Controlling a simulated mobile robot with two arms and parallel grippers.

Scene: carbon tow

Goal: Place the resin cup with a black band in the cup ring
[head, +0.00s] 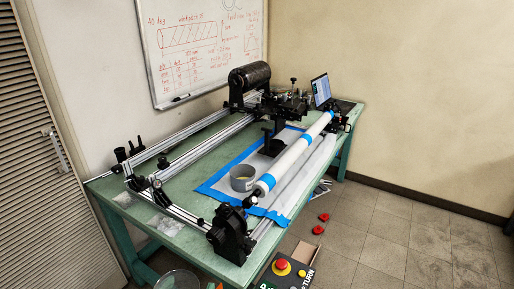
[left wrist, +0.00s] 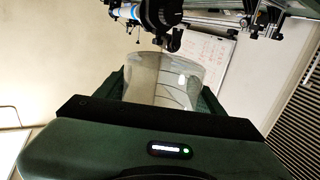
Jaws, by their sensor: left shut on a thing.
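A clear cup (left wrist: 165,72) is between the two dark green fingers of my left gripper (left wrist: 163,88) in the left wrist view. The gripper is shut on it. No black band can be made out on the cup from this angle. In the head view a clear round rim (head: 178,280) shows at the bottom edge, cut off by the frame; it looks like the same cup, off the table's front side. A grey round open pot or ring (head: 243,178) stands on the blue-edged sheet; I cannot tell whether it is the cup ring. My right gripper is not in view.
The green table (head: 185,212) carries a winding machine with rails (head: 205,138), a black roll (head: 250,77), a white tube with blue bands (head: 296,152) and a laptop (head: 321,90). A control box with a red button (head: 282,265) is in front. Red pieces (head: 321,218) lie on the floor.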

